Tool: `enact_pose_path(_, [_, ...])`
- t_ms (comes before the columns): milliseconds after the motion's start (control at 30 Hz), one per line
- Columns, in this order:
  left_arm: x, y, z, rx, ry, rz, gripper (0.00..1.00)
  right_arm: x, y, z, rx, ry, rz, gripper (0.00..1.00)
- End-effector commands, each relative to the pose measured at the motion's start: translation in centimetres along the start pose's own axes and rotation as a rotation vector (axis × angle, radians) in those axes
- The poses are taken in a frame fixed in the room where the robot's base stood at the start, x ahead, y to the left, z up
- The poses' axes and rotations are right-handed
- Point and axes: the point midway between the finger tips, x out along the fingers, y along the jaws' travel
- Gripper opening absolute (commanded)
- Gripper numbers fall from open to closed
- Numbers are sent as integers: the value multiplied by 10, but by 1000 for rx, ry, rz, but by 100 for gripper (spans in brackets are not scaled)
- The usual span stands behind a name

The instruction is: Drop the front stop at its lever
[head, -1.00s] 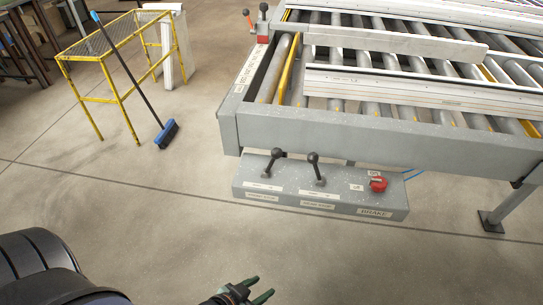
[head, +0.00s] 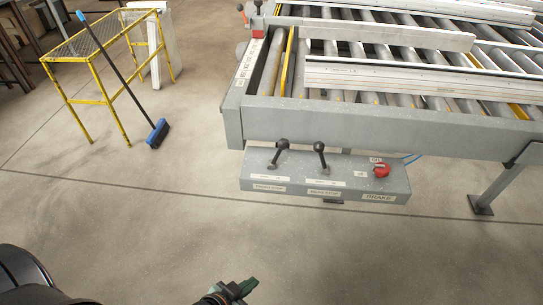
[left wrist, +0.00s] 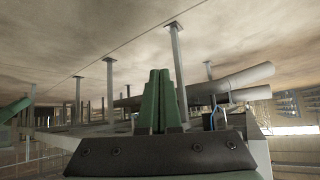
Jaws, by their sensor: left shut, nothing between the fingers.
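A grey control box (head: 325,184) is fixed under the near edge of the roller bench. Two black ball-topped levers stand on it, a left lever (head: 278,155) and a right lever (head: 321,157). Each has small labels, too small to read surely. A red knob (head: 381,170) sits at the right end above the BRAKE label. A yellow bar (head: 288,62) shows among the rollers at the left end. My left gripper (head: 238,288) is at the bottom of the head view, below and apart from the box. Its green fingers (left wrist: 159,100) are together and empty. My right gripper is not in view.
The roller bench (head: 350,125) carries pale profiles (head: 400,80). A yellow stand (head: 105,80) with a blue broom (head: 155,135) leaning on it is at the left. A bench leg (head: 495,190) stands at the right. The floor before the box is clear.

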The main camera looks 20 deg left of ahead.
Motion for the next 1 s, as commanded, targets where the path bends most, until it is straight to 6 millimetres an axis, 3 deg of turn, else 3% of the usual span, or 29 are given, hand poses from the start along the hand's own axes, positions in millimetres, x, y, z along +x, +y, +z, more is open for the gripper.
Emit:
enact_pose_path(33, [12, 6, -27, 154, 36, -6, 0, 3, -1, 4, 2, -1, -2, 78])
enact_pose_path(300, [29, 9, -123, 926, 87, -208, 0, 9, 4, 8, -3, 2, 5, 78])
enact_pose_path(467, [19, 4, -187, 1307, 94, -431, 0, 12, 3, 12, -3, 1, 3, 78])
enact_pose_path(600, [0, 1, -234, 1540, 76, -640, 0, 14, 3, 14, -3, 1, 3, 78])
enact_pose_path(800, [-24, -2, -273, 1700, 41, -841, 0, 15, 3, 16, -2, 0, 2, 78])
enact_pose_path(1000, [-31, -2, -281, 1733, 29, -890, 0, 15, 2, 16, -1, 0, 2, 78])
